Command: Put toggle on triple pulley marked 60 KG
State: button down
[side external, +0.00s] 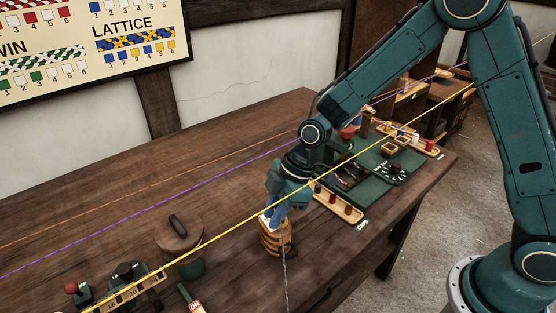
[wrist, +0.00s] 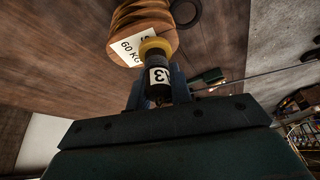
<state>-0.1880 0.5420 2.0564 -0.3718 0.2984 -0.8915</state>
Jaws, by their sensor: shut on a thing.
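The triple pulley (side external: 274,240) is a stack of wooden sheaves standing on the bench. In the wrist view, the pulley (wrist: 140,20) shows at the top with a white label reading 60 KG. In the side view my gripper (side external: 272,212) is right at the top of the pulley, and the toggle is not clearly made out.
A yellow rope (side external: 220,222) and a purple rope (side external: 180,205) stretch across the bench. A lidded pot (side external: 180,240) stands left of the pulley. A thin grey line (side external: 285,270) hangs beside the pulley.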

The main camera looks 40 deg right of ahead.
jog(key=c, duration=1.3)
grip_release()
jog(key=shift+o, duration=0.2)
jog(key=shift+r, duration=0.1)
jog(key=v, duration=1.2)
jog(key=shift+s+r, duration=0.1)
